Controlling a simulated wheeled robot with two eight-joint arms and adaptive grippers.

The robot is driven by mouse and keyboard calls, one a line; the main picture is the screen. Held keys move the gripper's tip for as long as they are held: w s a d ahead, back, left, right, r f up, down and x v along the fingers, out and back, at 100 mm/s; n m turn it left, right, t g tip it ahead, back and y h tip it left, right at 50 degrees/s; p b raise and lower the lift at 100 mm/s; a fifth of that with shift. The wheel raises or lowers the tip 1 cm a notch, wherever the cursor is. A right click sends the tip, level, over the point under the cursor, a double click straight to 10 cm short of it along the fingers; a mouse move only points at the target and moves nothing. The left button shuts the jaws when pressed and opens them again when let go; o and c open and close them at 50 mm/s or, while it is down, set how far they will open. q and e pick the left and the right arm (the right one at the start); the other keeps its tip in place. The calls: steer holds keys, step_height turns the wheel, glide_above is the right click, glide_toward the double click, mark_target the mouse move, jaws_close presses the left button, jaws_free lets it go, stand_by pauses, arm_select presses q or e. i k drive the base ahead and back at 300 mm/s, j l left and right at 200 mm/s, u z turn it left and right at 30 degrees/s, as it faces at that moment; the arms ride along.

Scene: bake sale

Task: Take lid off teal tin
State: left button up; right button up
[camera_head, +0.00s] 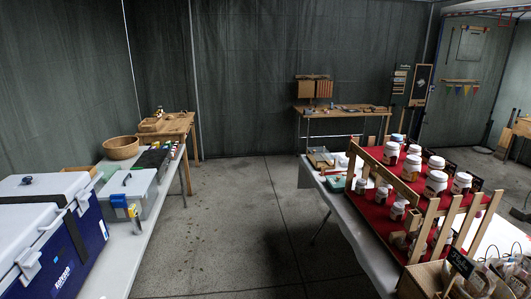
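No object is clear enough for me to name it surely as the teal tin. A small teal, box-like thing (335,184) lies on the far left part of the right-hand table; it is too small to tell whether it has a lid. A jar with a pale blue-teal top (397,138) stands at the back of the red stepped display. Neither of my grippers shows in the head view, and nothing is seen touching these things.
The right-hand table (378,262) bears the red display with several white-lidded jars (436,183) and a wooden crate (425,281). On the left table are a blue cooler (88,240), a grey box (135,183) and a wooden bowl (121,148). The floor between is clear.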

mark_target(337, 181)
steer(key=i+z, duration=0.15)
steer(key=i, duration=0.35)
steer(key=i+j+z, duration=0.1)
steer(key=i, duration=0.4)
steer(key=i+j+z, duration=0.15)
steer(key=i, duration=0.3)
steer(key=i+j+z, duration=0.1)
steer(key=i+j, duration=0.15)
steer(key=i, duration=0.25)
steer(key=i+j+z, duration=0.25)
steer(key=i+z, duration=0.2)
steer(key=i+j+z, duration=0.65)
steer(key=j+z, duration=0.2)
steer(key=i+j+z, duration=0.25)
steer(key=j+z, duration=0.2)
steer(key=i+j, duration=0.3)
steer(key=i, duration=0.25)
steer(key=l+z, duration=0.05)
